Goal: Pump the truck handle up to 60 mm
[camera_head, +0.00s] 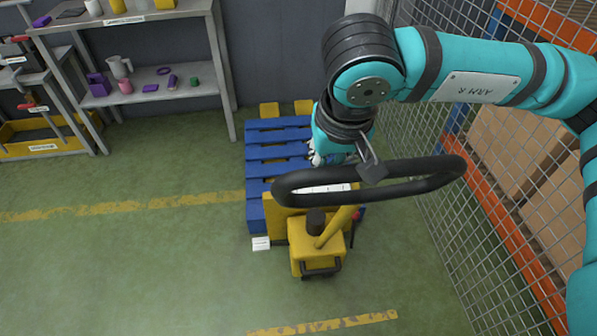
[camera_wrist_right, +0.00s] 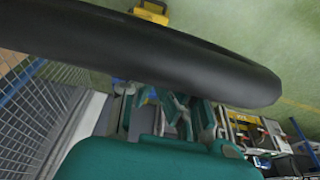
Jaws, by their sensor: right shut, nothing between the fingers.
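The truck (camera_head: 305,243) is yellow, in the middle of the head view, with its fork tips showing past the far end of a blue pallet (camera_head: 256,185). Its yellow shaft (camera_head: 337,226) rises to a black loop handle (camera_head: 415,187), which also spans the right wrist view (camera_wrist_right: 170,50). My right gripper (camera_head: 371,172) is at the far bar of the loop, partly hidden. In the right wrist view its fingers (camera_wrist_right: 185,112) are shut and empty, close to the handle; whether they touch it I cannot tell. My left gripper is not in view.
A wire mesh fence (camera_head: 425,130) with orange racking (camera_head: 500,215) behind it stands close on the right. A grey shelf (camera_head: 150,95) with small items stands at the back left. The green floor on the left is clear.

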